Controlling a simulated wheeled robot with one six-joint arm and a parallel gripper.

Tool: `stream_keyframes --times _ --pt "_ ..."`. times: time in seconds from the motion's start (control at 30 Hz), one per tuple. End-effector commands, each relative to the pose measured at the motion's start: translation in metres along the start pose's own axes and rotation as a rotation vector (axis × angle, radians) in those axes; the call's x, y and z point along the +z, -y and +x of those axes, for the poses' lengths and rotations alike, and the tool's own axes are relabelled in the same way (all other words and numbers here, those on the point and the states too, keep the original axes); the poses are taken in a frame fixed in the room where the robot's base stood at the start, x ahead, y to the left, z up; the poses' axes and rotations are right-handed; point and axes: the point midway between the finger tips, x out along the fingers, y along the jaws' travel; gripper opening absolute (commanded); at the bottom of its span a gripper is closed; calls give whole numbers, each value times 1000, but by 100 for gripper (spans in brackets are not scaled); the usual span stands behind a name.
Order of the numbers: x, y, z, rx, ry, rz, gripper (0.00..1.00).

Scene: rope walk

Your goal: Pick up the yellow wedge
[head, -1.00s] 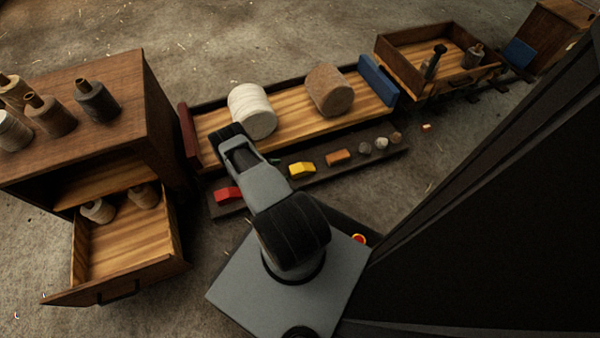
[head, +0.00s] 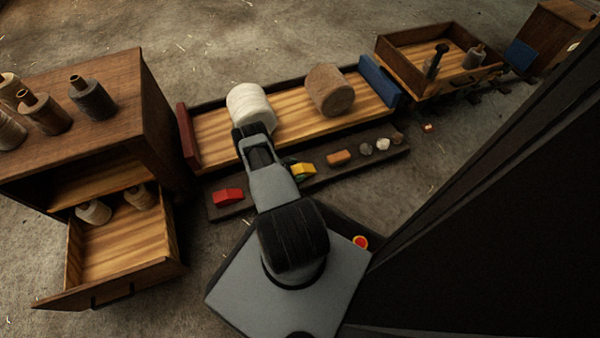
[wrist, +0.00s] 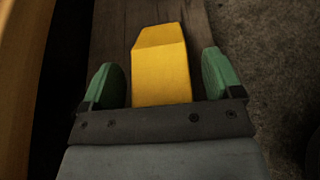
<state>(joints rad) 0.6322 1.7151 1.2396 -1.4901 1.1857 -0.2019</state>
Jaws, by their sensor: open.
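The yellow wedge (wrist: 162,70) lies on a dark wooden board and shows between my gripper's two green fingers in the wrist view. In the head view the yellow wedge (head: 304,169) is partly covered by my arm. My gripper (wrist: 166,80) is open, with one finger on each side of the wedge and a gap on both sides. I cannot tell how high the fingers are above the board. In the head view my arm hides most of the gripper.
The dark board (head: 237,208) also bears a red block (head: 228,196), an orange block (head: 339,158) and small stones (head: 382,144). Behind it is a long tray (head: 213,133) with a white roll (head: 250,107) and a brown roll (head: 330,90). An open drawer (head: 120,270) stands at left.

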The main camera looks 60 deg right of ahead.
Motion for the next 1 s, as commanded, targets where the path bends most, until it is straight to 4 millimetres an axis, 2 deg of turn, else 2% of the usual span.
stream_keyframes --times 0.13,0.7,1.0 --pt "0 0 0 0 0 0 83" --pt "0 0 0 0 0 0 29" --pt "6 -1 -3 1 1 1 27"
